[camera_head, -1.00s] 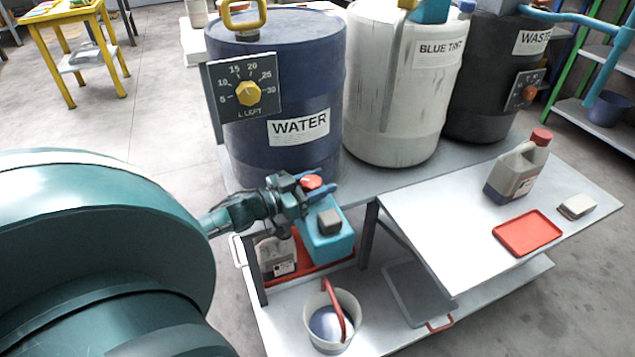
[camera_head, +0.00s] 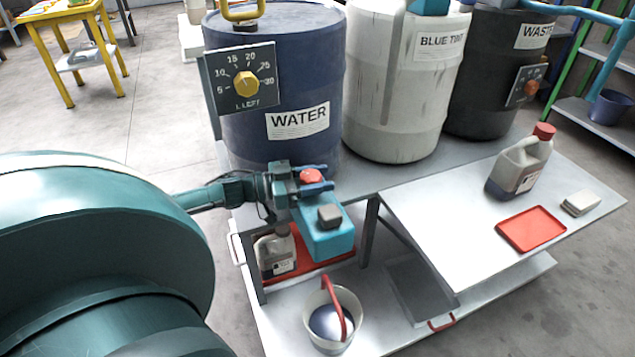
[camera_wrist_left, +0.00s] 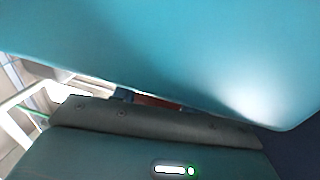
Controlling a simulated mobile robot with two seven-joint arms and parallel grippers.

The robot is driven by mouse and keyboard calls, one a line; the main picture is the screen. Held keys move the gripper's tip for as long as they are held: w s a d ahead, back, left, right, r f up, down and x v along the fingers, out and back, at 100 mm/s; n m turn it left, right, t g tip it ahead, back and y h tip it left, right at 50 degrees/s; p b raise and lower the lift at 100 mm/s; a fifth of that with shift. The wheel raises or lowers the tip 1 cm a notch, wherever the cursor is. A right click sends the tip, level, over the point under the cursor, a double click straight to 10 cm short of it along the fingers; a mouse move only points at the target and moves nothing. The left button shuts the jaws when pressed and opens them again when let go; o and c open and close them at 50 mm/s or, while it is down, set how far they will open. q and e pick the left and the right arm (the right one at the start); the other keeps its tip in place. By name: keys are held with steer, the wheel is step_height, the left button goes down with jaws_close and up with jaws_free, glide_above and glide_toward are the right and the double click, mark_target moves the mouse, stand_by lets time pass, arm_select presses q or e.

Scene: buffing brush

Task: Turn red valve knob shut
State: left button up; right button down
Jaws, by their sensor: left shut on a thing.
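The red valve knob (camera_head: 311,176) sits on top of the teal valve body (camera_head: 328,236), low in front of the blue WATER drum (camera_head: 275,95). My left gripper (camera_head: 314,184) reaches in from the left and is shut on the knob, its blue fingertips around it. The knob's top shows above the fingers; its lower part is hidden. In the left wrist view a smooth teal surface fills the upper part, with the dark gripper housing (camera_wrist_left: 150,122) below; only a thin red sliver shows between them. My right gripper is not in view.
A grey block (camera_head: 329,217) sits on the teal body. Below are a bottle (camera_head: 275,254) on a red tray (camera_head: 312,268) and a bucket (camera_head: 331,322) with a red handle. A jug (camera_head: 520,163) and another red tray (camera_head: 531,229) stand on the right shelf.

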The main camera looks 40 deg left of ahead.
arm_select(q)
steer(key=shift+f+m+g+h+b, duration=0.15)
steer(key=shift+m+g+h+b, duration=0.45)
steer(key=shift+h, duration=0.1)
steer(key=shift+s+d+m+g+h+b, duration=0.1)
steer(key=shift+m+g+h+b, duration=0.4)
steer(key=shift+g+h+b, duration=0.1)
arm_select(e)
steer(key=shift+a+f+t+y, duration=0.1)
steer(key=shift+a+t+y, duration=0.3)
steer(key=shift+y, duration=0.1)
arm_select(q)
steer(key=o, duration=1)
steer(key=shift+c, duration=0.2)
